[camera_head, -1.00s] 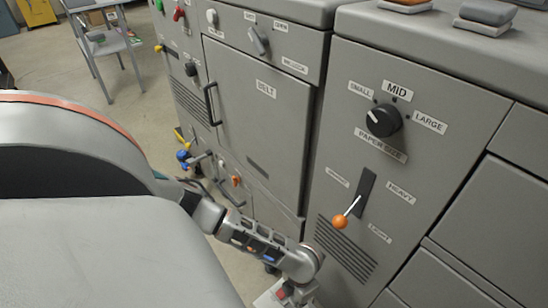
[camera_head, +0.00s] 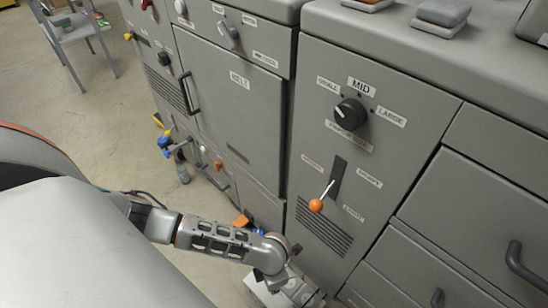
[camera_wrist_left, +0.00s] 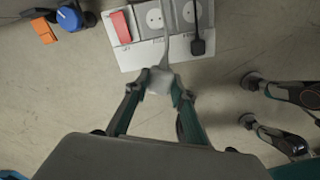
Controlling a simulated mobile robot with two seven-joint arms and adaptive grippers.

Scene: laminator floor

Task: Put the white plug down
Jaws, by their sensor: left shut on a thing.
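The white plug (camera_wrist_left: 160,82) is between the fingertips of my left gripper (camera_wrist_left: 159,76) in the left wrist view, and the gripper is shut on it. A pale cable runs up from the plug across the white socket strip (camera_wrist_left: 145,55). The plug shows just below the strip's lower edge, over the floor; its height cannot be told. In the head view my left gripper (camera_head: 294,292) is low at the bottom edge, beside the cabinet foot, and the plug cannot be made out there.
The strip has a red switch (camera_wrist_left: 121,27), an open socket (camera_wrist_left: 155,18) and a black plug (camera_wrist_left: 198,45) in place. An orange block (camera_wrist_left: 43,31) and a blue round thing (camera_wrist_left: 69,17) lie to the left. Grey cabinets with an orange-knobbed lever (camera_head: 316,205) stand close to the arm.

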